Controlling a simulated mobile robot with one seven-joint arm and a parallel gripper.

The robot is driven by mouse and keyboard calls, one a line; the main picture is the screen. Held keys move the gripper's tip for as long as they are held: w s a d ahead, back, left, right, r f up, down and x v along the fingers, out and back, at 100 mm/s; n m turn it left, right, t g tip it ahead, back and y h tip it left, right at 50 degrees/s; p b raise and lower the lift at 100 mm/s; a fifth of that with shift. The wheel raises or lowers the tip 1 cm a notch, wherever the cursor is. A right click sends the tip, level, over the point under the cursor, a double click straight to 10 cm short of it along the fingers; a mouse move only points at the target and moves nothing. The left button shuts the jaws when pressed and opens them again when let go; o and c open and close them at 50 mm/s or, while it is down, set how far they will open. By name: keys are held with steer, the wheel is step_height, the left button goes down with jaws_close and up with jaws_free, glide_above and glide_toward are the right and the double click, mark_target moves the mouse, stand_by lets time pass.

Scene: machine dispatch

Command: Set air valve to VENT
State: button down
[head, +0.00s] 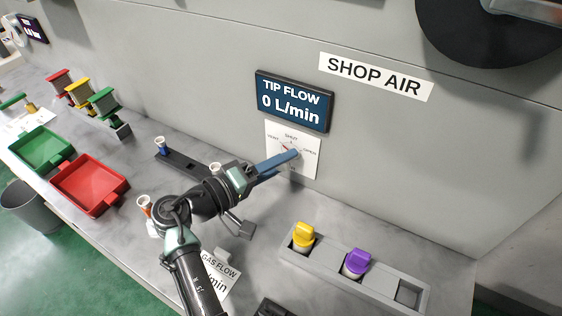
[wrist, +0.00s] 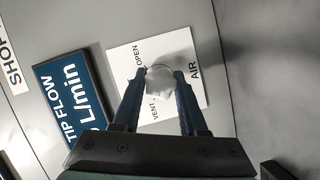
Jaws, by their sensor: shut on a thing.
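The air valve's white dial plate (head: 306,169) is on the grey wall under the TIP FLOW display (head: 293,101), which reads 0 L/min. The plate carries the labels VENT, SHUT and OPEN. My gripper (head: 294,155) reaches the plate and covers much of the valve. In the wrist view, a pale round knob (wrist: 160,81) sits between the two blue fingers of my gripper (wrist: 159,80), which is shut on it. A small red mark shows beside the fingertips in the head view. The knob's pointing direction cannot be told.
A grey holder (head: 380,288) with a yellow-topped (head: 304,235) and a purple-topped piece (head: 356,262) stands on the bench at right. Red (head: 90,184) and green trays (head: 40,150) are at left. A SHOP AIR sign (head: 375,77) is above.

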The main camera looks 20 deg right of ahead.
stand_by(0.3)
steer(key=shift+c, duration=2.2)
jaws_free()
steer(key=b+v, duration=0.1)
steer(key=v, duration=1.2)
